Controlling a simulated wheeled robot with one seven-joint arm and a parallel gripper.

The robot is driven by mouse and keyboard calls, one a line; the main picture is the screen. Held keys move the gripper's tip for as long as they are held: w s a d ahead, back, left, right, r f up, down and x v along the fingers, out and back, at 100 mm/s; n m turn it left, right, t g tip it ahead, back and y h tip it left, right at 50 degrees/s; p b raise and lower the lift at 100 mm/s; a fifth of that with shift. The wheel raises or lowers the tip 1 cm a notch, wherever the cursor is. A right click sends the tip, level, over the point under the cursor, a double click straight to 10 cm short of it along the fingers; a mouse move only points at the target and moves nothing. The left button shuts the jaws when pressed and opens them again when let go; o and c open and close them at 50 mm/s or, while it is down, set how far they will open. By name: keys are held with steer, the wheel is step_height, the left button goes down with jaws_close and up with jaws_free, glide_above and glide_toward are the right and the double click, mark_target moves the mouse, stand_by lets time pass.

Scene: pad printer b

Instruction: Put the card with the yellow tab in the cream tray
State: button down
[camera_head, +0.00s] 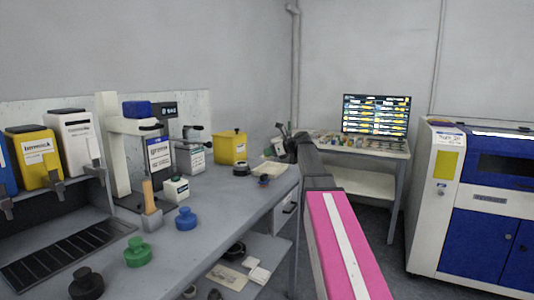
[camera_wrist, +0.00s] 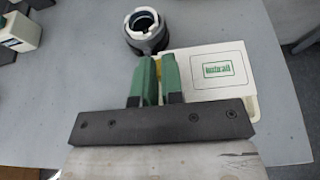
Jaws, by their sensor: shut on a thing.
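In the wrist view my gripper (camera_wrist: 160,78) has its two green fingers close together, with a bit of yellow between them. The yellow appears to be the tab of a white card (camera_wrist: 205,84) with a green printed label, lying to the right of the fingers. The gripper is shut on this card at its left side. A cream rim, seemingly of the cream tray (camera_wrist: 252,110), shows beneath the card's right edge. I cannot tell whether the card touches the tray. In the head view my gripper (camera_head: 282,137) is over the far bench end, near the pale tray (camera_head: 268,169).
A dark ring-shaped cup (camera_wrist: 145,30) stands just behind the fingers. A yellow bin (camera_head: 232,148), blue knob (camera_head: 186,218), green knob (camera_head: 137,252) and white bottle (camera_head: 176,190) stand along the bench. A side table with a monitor (camera_head: 376,114) is beyond.

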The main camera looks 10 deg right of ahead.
steer(key=shift+f, duration=2.55)
steer(key=shift+f, duration=1.45)
steer(key=c, duration=1.2)
jaws_free()
steer(key=shift+c, duration=0.2)
steer(key=shift+s+d, duration=0.1)
steer(key=shift+v, duration=1.4)
